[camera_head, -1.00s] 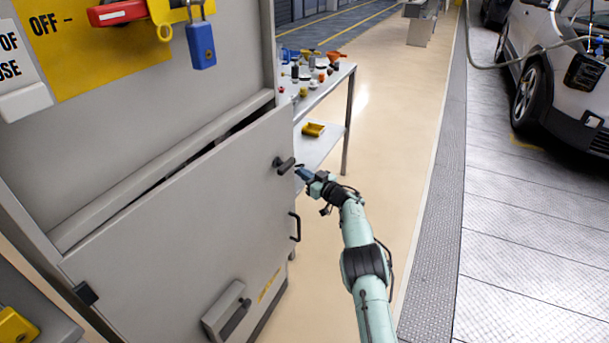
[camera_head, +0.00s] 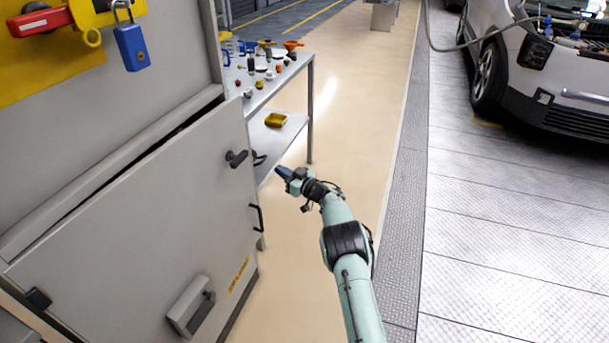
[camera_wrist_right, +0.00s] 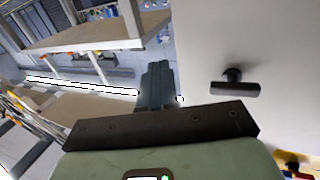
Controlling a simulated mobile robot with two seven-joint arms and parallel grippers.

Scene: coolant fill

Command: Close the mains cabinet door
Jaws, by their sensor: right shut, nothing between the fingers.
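The grey mains cabinet door (camera_head: 140,205) stands slightly ajar, with a dark gap along its top edge against the cabinet frame (camera_head: 110,165). A black turn handle (camera_head: 237,158) sits near its upper free edge; it also shows in the right wrist view (camera_wrist_right: 235,85). My right gripper (camera_head: 281,172) is shut and empty, to the right of the handle and apart from it. In the right wrist view its closed fingers (camera_wrist_right: 157,85) point past the door's free edge, with the door face on the right. My left gripper is not in view.
A blue padlock (camera_head: 131,46) hangs above. Beige floor (camera_head: 345,100) is clear on the right; a car (camera_head: 550,80) stands beyond.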

